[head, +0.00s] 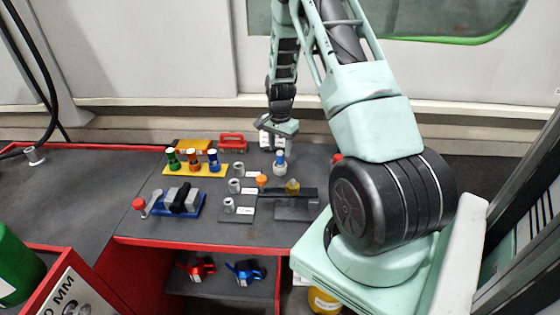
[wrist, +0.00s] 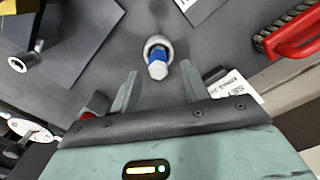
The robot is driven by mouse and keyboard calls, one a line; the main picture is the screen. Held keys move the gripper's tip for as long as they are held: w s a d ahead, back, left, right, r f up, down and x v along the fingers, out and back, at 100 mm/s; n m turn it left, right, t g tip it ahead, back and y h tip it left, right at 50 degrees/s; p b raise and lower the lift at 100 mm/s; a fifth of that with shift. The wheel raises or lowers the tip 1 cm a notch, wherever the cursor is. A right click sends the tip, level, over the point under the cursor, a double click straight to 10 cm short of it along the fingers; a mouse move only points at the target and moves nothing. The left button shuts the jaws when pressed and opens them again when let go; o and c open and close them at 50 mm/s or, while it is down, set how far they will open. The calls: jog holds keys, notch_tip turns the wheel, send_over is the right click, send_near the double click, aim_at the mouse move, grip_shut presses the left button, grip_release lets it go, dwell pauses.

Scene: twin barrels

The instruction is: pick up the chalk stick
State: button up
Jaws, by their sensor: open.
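A white stick with a blue band, which looks like the chalk stick (wrist: 157,69), stands in a round pale holder (wrist: 154,44) on the grey bench. In the head view the chalk stick (head: 280,156) is just below my gripper (head: 273,141). In the wrist view my gripper (wrist: 159,84) is open, with its two fingers spread to either side. The stick is just beyond the fingertips, roughly centred between them. Nothing is between the fingers. I cannot tell the exact height gap.
A yellow rack (head: 196,170) with green, orange and blue-topped pieces is left of the stick. A red-handled brush (wrist: 290,35) is close on the right in the wrist view. Grey cylinders (head: 234,186) stand nearby. The bench's left part is mostly clear.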

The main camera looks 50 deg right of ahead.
aim_at(280, 151)
jog(key=shift+f+p, duration=0.3)
jog(key=shift+f, duration=1.6)
jog(key=shift+s, duration=0.1)
grip_shut()
jog(key=shift+r, duration=0.1)
notch_tip(280, 151, up, 10)
jog(key=shift+f+b, duration=0.1)
jog(key=shift+b, duration=0.55)
